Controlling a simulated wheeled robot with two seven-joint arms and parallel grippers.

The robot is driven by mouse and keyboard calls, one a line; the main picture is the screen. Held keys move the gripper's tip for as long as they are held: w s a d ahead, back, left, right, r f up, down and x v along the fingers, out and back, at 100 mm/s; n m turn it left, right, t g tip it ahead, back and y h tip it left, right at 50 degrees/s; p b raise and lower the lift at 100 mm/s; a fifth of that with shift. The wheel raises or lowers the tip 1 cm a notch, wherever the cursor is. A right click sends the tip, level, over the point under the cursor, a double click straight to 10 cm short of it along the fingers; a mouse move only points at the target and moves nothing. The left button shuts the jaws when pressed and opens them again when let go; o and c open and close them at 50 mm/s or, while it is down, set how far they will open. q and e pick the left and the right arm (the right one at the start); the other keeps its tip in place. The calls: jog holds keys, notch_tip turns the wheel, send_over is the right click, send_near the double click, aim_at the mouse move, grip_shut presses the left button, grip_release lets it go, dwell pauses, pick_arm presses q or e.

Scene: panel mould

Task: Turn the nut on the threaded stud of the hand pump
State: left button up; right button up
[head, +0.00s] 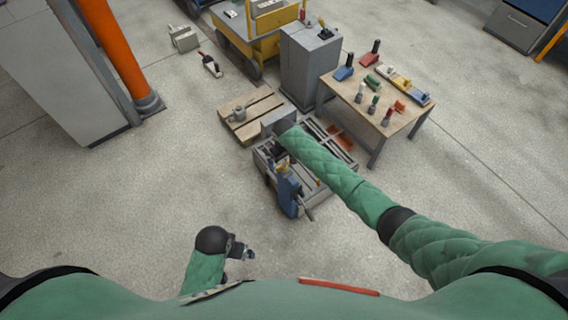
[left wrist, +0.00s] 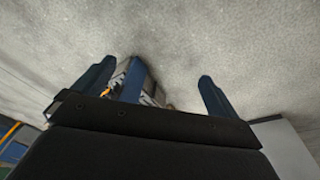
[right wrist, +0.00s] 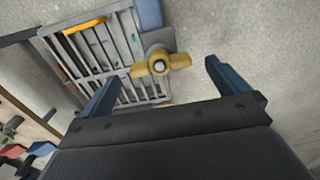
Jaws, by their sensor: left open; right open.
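The nut (right wrist: 161,64) is yellow with two wings and sits around the grey end of the threaded stud (right wrist: 158,62) in the right wrist view. My right gripper (right wrist: 160,75) is open, with one finger on each side of the nut and clear gaps between. In the head view my right gripper (head: 276,156) is over the mould, partly hidden by its arm. The blue body of what looks like the hand pump (head: 288,194) stands at the mould's front; it also shows in the left wrist view (left wrist: 134,82). My left gripper (head: 247,253) is open, empty and apart from the pump.
The grey slatted panel mould (head: 262,165) lies on the floor. A wooden pallet (head: 262,122) is behind it, beside a grey cabinet (head: 308,70). A wooden table (head: 345,108) with several tools stands at right.

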aim_at(284, 164)
notch_tip(284, 164, up, 4)
jog(key=shift+f, duration=0.2)
jog(key=shift+r, duration=0.55)
pick_arm(q)
notch_tip(284, 164, up, 3)
jog(key=shift+s+d+r, duration=0.1)
jog(key=shift+f, duration=0.2)
pick_arm(e)
jog(key=shift+d, duration=0.1)
